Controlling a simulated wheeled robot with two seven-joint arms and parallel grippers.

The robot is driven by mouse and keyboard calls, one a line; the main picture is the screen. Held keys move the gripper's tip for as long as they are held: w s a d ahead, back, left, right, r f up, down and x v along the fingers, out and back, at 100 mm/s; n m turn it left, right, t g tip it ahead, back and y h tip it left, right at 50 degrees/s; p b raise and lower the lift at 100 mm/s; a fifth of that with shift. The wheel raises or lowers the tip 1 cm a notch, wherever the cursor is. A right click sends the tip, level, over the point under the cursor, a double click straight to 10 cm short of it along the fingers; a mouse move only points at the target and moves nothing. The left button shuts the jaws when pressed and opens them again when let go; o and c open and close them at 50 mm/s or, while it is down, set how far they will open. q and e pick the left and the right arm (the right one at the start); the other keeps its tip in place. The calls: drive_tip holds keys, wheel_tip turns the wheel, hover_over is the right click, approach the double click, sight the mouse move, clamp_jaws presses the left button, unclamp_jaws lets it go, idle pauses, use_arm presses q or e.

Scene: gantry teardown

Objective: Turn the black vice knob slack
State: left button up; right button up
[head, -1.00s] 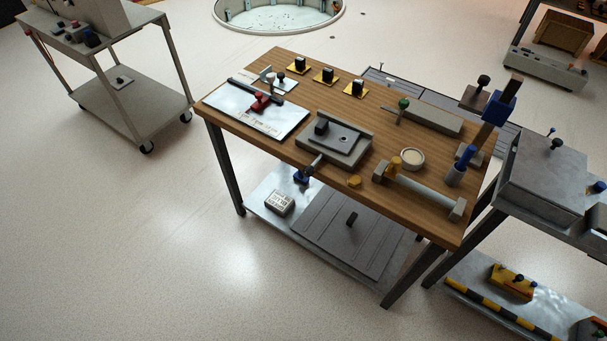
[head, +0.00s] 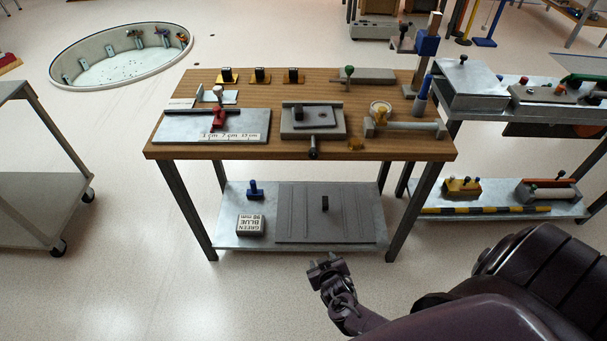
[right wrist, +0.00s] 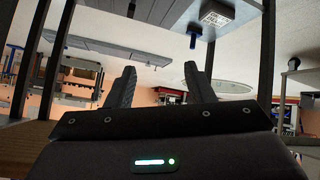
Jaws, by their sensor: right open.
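The vice (head: 313,120) is a grey block with a flat plate, sitting at the front middle of the wooden bench top in the head view. A dark knob (head: 313,153) sticks out of its front, past the bench edge. A separate black block-like handle stands on the vice's plate. My right gripper (head: 327,268) is low in front of the bench, below and apart from the knob. In the right wrist view its two fingers (right wrist: 158,85) are spread with nothing between them. The knob cannot be made out in that view. My left gripper is out of view.
The bench (head: 360,157) carries a metal plate with a red clamp (head: 218,117) left of the vice and a grey bar (head: 405,127) right of it. Its lower shelf (head: 226,200) holds a labelled box (head: 250,224). A side table (head: 470,100) adjoins at right. Floor in front is clear.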

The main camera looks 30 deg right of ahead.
drive_tip(key=w+d+r+m+t+h+b, duration=0.1)
drive_tip(key=w+r+m+t+h+b, duration=0.25)
drive_tip(key=w+r, duration=0.8)
drive_tip(key=m+t+h+b, duration=0.3)
drive_tip(key=m, duration=0.2)
approach(313, 157)
drive_tip(key=x, duration=0.2)
drive_tip(key=shift+y, duration=0.25)
drive_tip(key=x, duration=0.6)
drive_tip(key=shift+d+r, duration=0.15)
drive_tip(key=shift+d, duration=0.05)
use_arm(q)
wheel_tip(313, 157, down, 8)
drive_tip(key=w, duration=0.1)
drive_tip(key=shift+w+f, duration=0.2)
use_arm(e)
drive_tip(key=shift+w+d, duration=0.35)
drive_tip(key=shift+w, duration=0.15)
